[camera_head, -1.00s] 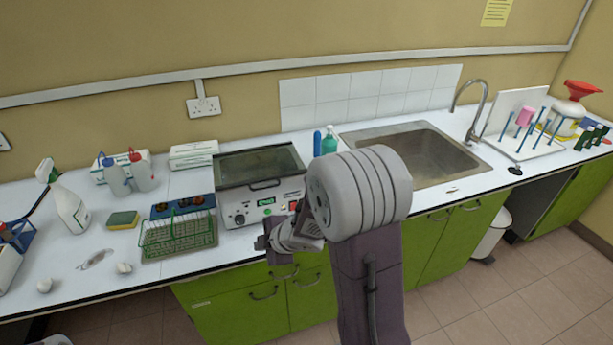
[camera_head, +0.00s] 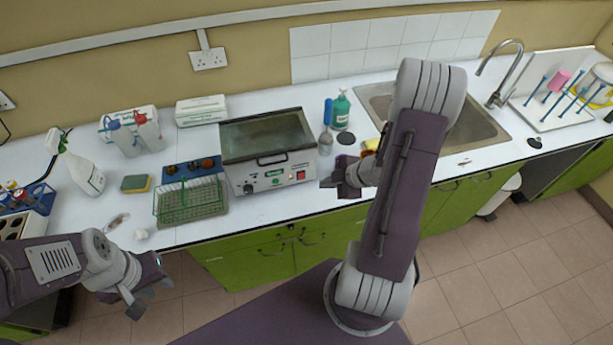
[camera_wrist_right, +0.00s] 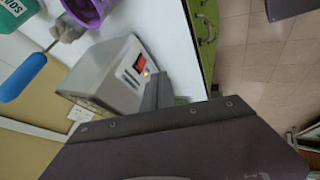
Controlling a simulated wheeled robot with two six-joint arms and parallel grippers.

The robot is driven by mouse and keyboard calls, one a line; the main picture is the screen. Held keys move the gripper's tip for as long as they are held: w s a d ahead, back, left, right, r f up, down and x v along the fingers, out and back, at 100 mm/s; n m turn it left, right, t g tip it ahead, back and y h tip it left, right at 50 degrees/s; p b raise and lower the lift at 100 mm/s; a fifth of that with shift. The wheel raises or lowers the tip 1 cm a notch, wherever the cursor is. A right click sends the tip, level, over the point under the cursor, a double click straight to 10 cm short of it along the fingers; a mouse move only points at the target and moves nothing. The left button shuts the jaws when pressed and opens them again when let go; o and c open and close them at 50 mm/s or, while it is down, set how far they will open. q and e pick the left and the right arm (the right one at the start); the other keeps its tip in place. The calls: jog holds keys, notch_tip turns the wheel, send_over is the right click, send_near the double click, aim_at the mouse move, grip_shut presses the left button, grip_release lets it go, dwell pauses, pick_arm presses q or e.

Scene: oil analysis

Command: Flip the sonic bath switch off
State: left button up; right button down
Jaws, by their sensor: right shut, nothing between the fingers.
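The sonic bath (camera_head: 268,181) is a grey-white box with a dark glass lid, standing on the white counter. Its red switch (camera_head: 301,175) is at the right end of the front panel. In the right wrist view the red switch (camera_wrist_right: 140,65) shows with a small amber light beside it; the rocker's position is too small to tell. My right gripper (camera_head: 326,184) is shut and empty, just right of the switch and apart from it. Its dark fingers (camera_wrist_right: 157,90) show beside the bath's front. My left gripper (camera_head: 150,297) is open and empty, in front of the counter at lower left.
A green wire rack (camera_head: 190,201) stands left of the bath. The sink (camera_head: 470,125) lies further right. The counter strip before the bath is narrow.

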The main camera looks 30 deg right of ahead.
aim_at(299, 178)
jog(key=b+x, duration=0.1)
jog(key=x, duration=0.9)
jog(key=shift+s+a, duration=0.1)
jog(key=shift+a, duration=0.1)
jog(key=w+p, duration=0.1)
jog(key=w+r, duration=0.1)
jog(key=shift+w+d+p, duration=0.3)
jog(key=shift+d+p, duration=0.1)
jog(key=shift+w+d, duration=0.15)
jog(key=shift+w, duration=0.3)
jog(key=shift+w, duration=0.1)
jog(key=shift+w+r+p, duration=0.2)
jog(key=shift+p, duration=0.2)
jog(key=shift+d, duration=0.1)
jog(key=shift+r, duration=0.1)
